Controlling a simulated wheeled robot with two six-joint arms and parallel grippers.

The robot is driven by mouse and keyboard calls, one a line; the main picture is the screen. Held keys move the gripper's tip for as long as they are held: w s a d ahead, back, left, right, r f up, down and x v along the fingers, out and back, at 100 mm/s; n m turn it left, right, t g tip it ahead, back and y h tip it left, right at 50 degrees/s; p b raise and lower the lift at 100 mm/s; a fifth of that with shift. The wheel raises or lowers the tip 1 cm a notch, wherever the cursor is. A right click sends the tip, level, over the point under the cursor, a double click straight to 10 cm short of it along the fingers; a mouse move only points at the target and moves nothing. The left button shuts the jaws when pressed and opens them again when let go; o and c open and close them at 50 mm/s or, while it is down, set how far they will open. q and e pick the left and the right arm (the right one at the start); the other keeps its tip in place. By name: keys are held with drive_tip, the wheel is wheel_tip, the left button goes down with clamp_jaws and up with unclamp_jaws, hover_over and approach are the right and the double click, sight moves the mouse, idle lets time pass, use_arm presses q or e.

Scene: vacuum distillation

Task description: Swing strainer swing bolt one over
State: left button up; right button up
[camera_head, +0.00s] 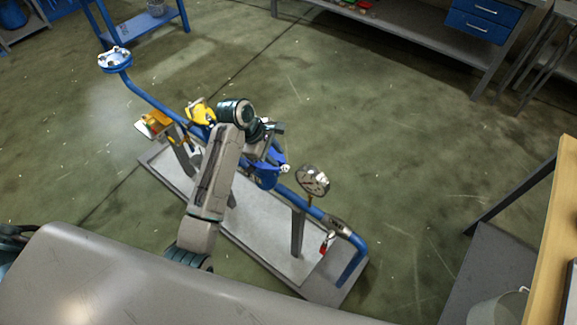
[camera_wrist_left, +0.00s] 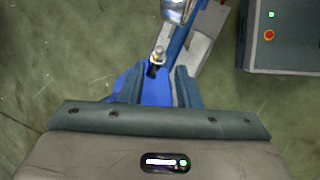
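The blue strainer (camera_head: 266,176) sits in the blue pipe line on the skid, partly hidden by my left arm in the head view. A small pale metal bolt end (camera_head: 285,168) shows at its upper right side. In the left wrist view the swing bolt (camera_wrist_left: 157,58) stands up just beyond my left fingertips, with the blue strainer body (camera_wrist_left: 156,92) behind and below the gap. My left gripper (camera_wrist_left: 158,80) has its two fingers apart with nothing held between them. In the head view it is close above the strainer, partly hidden by the wrist. My right gripper is not in view.
A round gauge (camera_head: 313,180) stands close to the right of the strainer; its rim also shows in the left wrist view (camera_wrist_left: 178,9). Yellow-handled valves (camera_head: 199,111) are on the left. A wooden-topped table (camera_head: 556,240) stands at right.

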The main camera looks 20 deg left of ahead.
sight(287, 166)
use_arm(q)
drive_tip(key=x, duration=0.7)
drive_tip(key=shift+d+f+p, duration=0.1)
drive_tip(key=shift+f+p, duration=0.1)
drive_tip(key=shift+p, duration=0.2)
drive_tip(key=shift+w+d+f, duration=0.15)
drive_tip(key=shift+d+f, duration=0.1)
drive_tip(key=shift+f, duration=0.3)
clamp_jaws()
drive_tip(key=shift+a+r+h+p, duration=0.25)
drive_tip(key=shift+r+h+p, duration=0.05)
drive_tip(key=shift+p, duration=0.65)
drive_tip(key=shift+w, duration=0.1)
drive_tip(key=shift+f+h, duration=0.15)
drive_tip(key=shift+h, duration=0.15)
